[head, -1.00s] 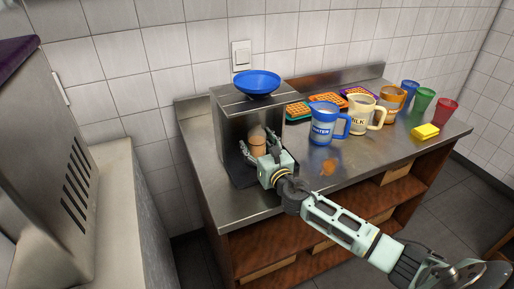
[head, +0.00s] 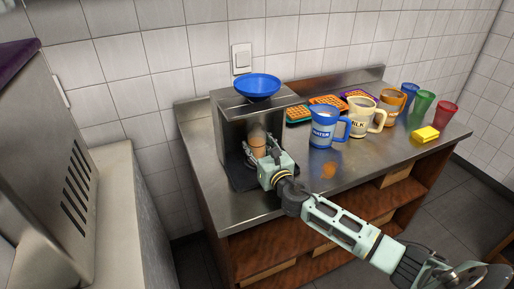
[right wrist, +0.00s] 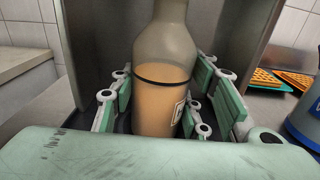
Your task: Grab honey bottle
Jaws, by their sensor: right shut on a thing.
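The honey bottle (head: 257,144) stands upright inside a metal stand at the left of the steel counter. In the right wrist view the bottle (right wrist: 163,100) has an amber lower body, a dark band, a greyish upper part and a partly visible label. My right gripper (head: 259,152) reaches in from the right and is shut on the bottle, its green-padded fingers on both sides of it. The bottle's base is hidden by the gripper. My left gripper is not in view.
A blue bowl (head: 258,85) sits on top of the metal stand (head: 228,120).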

